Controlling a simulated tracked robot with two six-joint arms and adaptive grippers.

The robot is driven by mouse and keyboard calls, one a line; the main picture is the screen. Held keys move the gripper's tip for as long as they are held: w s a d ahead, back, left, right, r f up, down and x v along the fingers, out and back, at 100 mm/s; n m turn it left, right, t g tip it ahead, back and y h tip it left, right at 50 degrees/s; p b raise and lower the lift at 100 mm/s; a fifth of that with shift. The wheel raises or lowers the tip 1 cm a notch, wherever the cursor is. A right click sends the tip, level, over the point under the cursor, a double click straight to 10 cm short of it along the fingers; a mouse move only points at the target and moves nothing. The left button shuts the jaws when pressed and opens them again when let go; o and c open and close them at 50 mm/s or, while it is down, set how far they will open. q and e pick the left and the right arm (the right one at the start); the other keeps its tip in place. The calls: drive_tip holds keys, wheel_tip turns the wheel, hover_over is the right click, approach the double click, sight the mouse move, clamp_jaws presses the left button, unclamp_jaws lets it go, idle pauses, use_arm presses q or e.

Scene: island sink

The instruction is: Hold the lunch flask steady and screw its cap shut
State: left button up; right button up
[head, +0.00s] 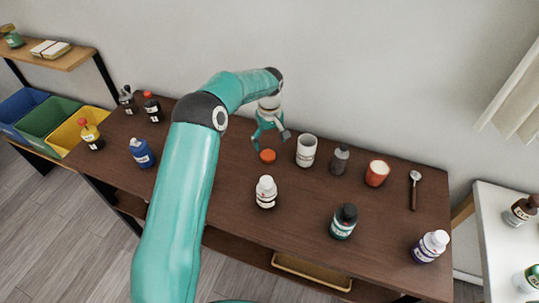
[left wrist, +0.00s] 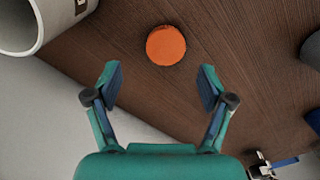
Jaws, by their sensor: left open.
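The orange cap (head: 267,156) lies flat on the dark wooden table; the left wrist view also shows the cap (left wrist: 166,45), alone and just beyond the fingertips. A white open-topped cylinder, which looks like the lunch flask (head: 306,158), stands upright to the right of the cap with its mouth uncovered. Part of the flask (left wrist: 38,25) shows at the top left of the left wrist view. My left gripper (head: 271,138) is open and empty, above and behind the cap; its spread fingers (left wrist: 160,80) touch nothing. My right gripper is not in view.
A white bottle (head: 266,192) stands in front of the cap. A grey bottle (head: 340,159), an orange cup (head: 376,174) and a spoon-like tool (head: 414,192) are right of the flask. A dark bottle (head: 344,221) stands near the front edge. The wall is close behind.

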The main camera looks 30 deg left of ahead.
sight(268, 154)
use_arm(q)
drive_tip(key=shift+f, duration=0.1)
drive_tip(key=shift+s+f+p, duration=0.15)
drive_tip(key=shift+f+p, duration=0.15)
drive_tip(key=shift+f, duration=0.05)
drive_tip(key=f+p, duration=0.1)
drive_tip(key=f, duration=0.2)
drive_tip(key=shift+s+a+f, duration=0.1)
drive_tip(key=shift+s+f, duration=0.1)
drive_tip(key=shift+f, duration=0.45)
drive_tip(key=c, duration=0.8)
